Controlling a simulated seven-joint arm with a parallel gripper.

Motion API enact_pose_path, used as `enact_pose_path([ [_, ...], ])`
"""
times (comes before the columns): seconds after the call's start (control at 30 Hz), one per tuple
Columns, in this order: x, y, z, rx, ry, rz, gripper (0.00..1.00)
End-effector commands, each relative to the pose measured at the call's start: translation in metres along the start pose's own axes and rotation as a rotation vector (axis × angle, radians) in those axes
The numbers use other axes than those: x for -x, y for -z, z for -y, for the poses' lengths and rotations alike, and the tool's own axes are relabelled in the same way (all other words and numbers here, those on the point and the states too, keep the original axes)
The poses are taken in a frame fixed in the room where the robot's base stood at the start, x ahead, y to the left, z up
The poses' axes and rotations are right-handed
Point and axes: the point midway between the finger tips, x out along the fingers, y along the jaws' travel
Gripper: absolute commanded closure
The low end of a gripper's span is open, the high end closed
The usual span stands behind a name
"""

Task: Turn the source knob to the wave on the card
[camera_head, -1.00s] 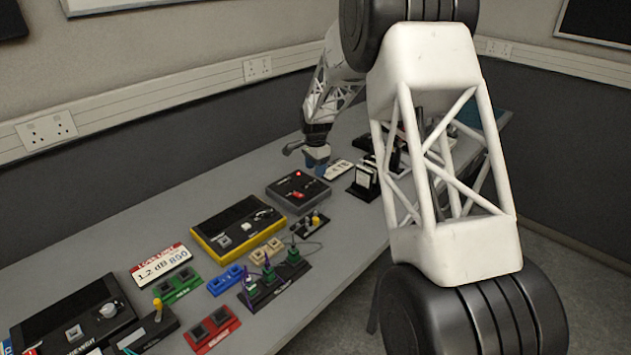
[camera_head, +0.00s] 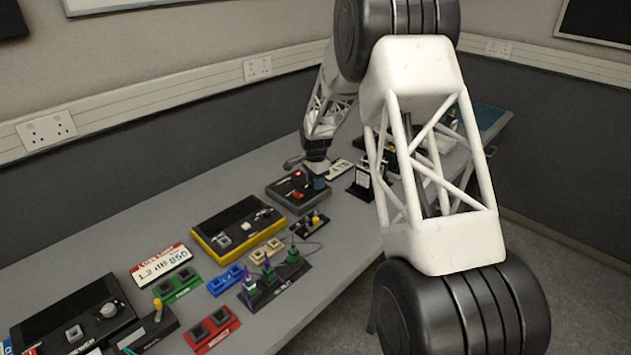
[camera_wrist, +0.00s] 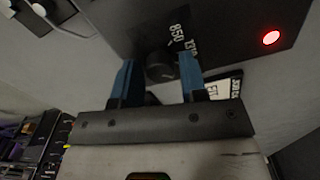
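The source is a dark box (camera_head: 290,200) with a lit red lamp, right of the yellow-edged box in the head view. In the wrist view its dark panel (camera_wrist: 230,30) carries a round black knob (camera_wrist: 160,67), with an "850" mark and a second, partly hidden mark near it. My gripper (camera_wrist: 158,70) is open, its blue fingers on either side of the knob with gaps showing; touch cannot be told. In the head view my gripper (camera_head: 319,184) is over the box's right end and hides the knob. The white card (camera_head: 163,265) reads "1.2 dB 850" under a red heading.
A yellow-edged box (camera_head: 238,228) stands left of the source. Green (camera_head: 178,288), blue (camera_head: 226,279) and red (camera_head: 212,330) connector blocks lie nearer. A white lettered card (camera_head: 340,170) and a black holder (camera_head: 362,182) stand close right of my gripper.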

Motion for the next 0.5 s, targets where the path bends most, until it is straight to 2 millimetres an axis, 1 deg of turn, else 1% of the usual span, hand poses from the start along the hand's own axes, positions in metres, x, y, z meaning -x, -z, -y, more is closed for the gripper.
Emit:
enact_pose_path([
  [0.03,0.0001,0.0000,0.0000,0.000,0.000,0.000,0.69],
  [0.2,0.0001,0.0000,0.0000,0.000,0.000,0.000,0.95],
  [0.5,0.0000,0.0000,-0.0002,0.024,0.000,0.000,0.95],
])
